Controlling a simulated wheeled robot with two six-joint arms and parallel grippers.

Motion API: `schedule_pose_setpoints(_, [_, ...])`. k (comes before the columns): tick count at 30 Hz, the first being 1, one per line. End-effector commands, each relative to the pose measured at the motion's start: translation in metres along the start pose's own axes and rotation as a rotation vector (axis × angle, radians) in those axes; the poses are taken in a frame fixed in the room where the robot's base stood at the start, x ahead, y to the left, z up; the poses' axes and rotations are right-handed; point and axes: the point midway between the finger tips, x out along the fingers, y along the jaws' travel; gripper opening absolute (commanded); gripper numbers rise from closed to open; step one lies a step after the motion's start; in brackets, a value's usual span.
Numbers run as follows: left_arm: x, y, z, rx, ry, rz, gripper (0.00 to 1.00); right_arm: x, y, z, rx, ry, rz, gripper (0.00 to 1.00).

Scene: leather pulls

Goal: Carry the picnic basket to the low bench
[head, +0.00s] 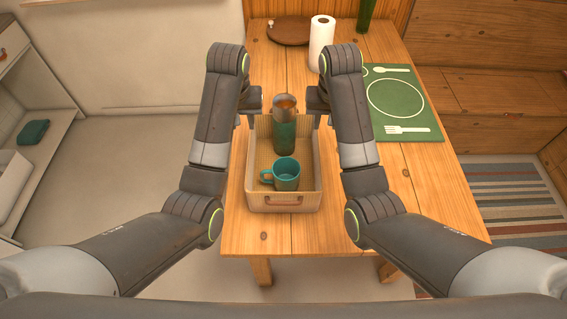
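The picnic basket (284,200) is an open, cream-coloured box with a leather pull on its near side. It stands upright on the wooden table (340,235). A teal mug (286,174) and a green bottle with a copper-coloured top (284,122) stand inside it. My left gripper (244,119) is at the basket's far left side, my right gripper (323,119) at its far right side. Both point down. Their fingertips are small and partly hidden, so I cannot tell whether they grip the walls. A low wooden bench (505,105) runs along the right.
A green placemat (432,126) with white cutlery and plate outlines lies right of the basket. A paper roll (321,38), a brown round tray (283,32) and a green bottle (366,14) stand behind. A striped rug (520,195) covers the right floor; the left floor is clear.

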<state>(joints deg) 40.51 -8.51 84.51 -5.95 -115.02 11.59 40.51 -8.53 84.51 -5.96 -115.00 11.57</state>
Motion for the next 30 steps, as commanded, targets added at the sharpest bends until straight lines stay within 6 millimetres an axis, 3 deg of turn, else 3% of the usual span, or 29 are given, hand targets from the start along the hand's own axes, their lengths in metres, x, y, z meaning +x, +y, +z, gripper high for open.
schedule_pose_setpoints(14, [0.004, 0.002, -0.002, 0.002, -0.003, -0.002, 0.31, 0.004, -0.002, -0.002, -0.002, -0.003, 0.002, 0.31])
schedule_pose_setpoints(20, [0.033, 0.002, 0.000, 0.002, -0.007, -0.002, 0.31, 0.033, -0.001, 0.000, -0.002, -0.007, 0.002, 0.31])
schedule_pose_setpoints(30, [0.101, 0.001, -0.001, 0.003, -0.007, -0.003, 0.31, 0.101, -0.001, 0.000, -0.002, -0.007, 0.003, 0.31])
